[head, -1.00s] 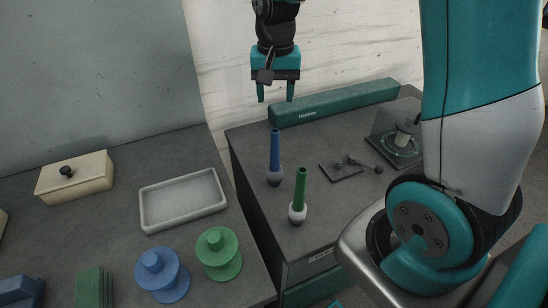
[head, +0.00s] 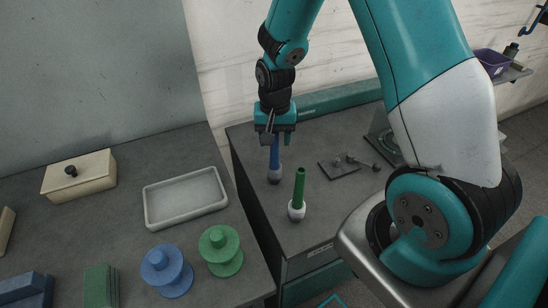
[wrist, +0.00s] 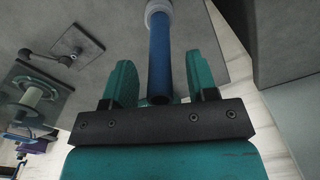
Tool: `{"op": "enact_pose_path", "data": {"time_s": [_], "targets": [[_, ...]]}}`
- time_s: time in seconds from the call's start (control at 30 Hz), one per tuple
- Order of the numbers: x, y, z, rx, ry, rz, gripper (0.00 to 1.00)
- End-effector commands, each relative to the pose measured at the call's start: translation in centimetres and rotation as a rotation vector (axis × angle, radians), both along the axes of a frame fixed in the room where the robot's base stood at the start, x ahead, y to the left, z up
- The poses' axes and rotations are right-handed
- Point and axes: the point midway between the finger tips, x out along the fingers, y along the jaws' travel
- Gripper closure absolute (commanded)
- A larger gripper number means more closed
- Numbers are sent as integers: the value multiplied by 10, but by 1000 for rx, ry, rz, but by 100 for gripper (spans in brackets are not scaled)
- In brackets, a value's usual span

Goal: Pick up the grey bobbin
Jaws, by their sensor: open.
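A blue rod (head: 275,152) stands upright from a rounded grey bobbin-like base (head: 274,176) on the right bench. In the wrist view the blue rod (wrist: 160,55) runs between my fingers, with the pale grey base (wrist: 158,8) at its far end. My gripper (head: 276,142) is open and points down over the top of the rod, one finger on each side. I cannot tell whether a finger touches it. A green rod (head: 299,185) with a whiter rounded base (head: 296,211) stands nearer the front.
A small dark plate with a lever (head: 345,165) lies to the right, and a flanged spool fixture (wrist: 32,95) shows in the wrist view. A long green box (head: 340,97) is behind. The left bench holds a white tray (head: 148,212), blue spool (head: 167,272) and green spool (head: 220,248).

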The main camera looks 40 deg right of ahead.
Motion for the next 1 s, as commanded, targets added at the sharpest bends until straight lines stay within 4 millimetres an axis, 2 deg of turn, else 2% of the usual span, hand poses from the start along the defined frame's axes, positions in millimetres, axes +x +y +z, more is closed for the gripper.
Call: {"op": "enact_pose_path", "data": {"time_s": [0.13, 0.33, 0.77, 0.87, 1.0], "targets": [[0, 0, 0, 0, 0, 0, 49], [0, 0, 0, 0, 0, 0, 95], [1, 0, 6, 0, -1, 0, 96], [1, 0, 16, 0, -4, 0, 96], [2, 0, 40, -1, -7, 0, 96]]}}
